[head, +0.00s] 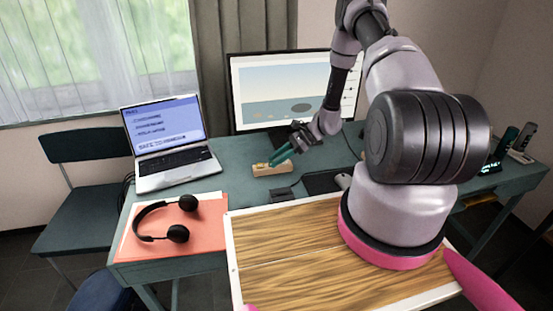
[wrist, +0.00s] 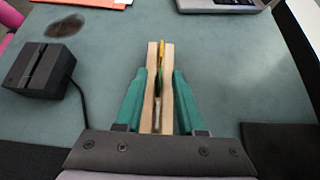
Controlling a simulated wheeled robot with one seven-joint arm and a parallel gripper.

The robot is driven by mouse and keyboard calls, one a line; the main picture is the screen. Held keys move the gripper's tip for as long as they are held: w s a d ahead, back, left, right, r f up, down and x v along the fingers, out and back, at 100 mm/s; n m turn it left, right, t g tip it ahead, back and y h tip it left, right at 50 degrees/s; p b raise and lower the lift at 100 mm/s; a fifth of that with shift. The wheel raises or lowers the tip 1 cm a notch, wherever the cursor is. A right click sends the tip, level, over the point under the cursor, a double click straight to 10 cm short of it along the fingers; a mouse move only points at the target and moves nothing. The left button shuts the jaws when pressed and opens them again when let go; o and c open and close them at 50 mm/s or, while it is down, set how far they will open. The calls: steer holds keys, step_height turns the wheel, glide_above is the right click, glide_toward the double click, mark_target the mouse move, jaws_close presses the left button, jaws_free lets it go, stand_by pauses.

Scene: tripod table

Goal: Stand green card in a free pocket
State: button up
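A light wooden card holder (head: 272,169) with a long slot stands on the desk in front of the monitor. In the wrist view the holder (wrist: 169,62) shows thin upright edges in its slot: a yellow one (wrist: 161,55), a green one (wrist: 159,82), which looks like the green card, and a pale one (wrist: 157,112). My gripper (head: 280,157) is low over the holder. In the wrist view its two teal fingers (wrist: 160,75) are wide apart, one on each side of the holder, with no card pinched between them. Whether they touch the wood I cannot tell.
A black slotted box (wrist: 42,70) with a cable sits left of the holder in the wrist view. Bare desk lies around the holder.

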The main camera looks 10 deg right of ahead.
steer(key=v, duration=1)
steer(key=shift+d+r, duration=0.25)
steer(key=shift+d, duration=0.05)
steer(key=s+a+r+n+h, duration=0.1)
steer(key=s+r+n+h, duration=0.15)
steer(key=r, duration=0.75)
steer(key=s+a+r+n+t+h, duration=0.1)
steer(key=s+r+n, duration=0.15)
steer(key=r, duration=0.75)
steer(key=s+a+r+n+h, duration=0.1)
steer(key=a+r+n+h, duration=0.15)
steer(key=r, duration=0.75)
steer(key=s+r+n+t+h, duration=0.3)
steer(key=s+r+n+t, duration=0.3)
steer(key=s+r, duration=0.9)
steer(key=s, duration=0.4)
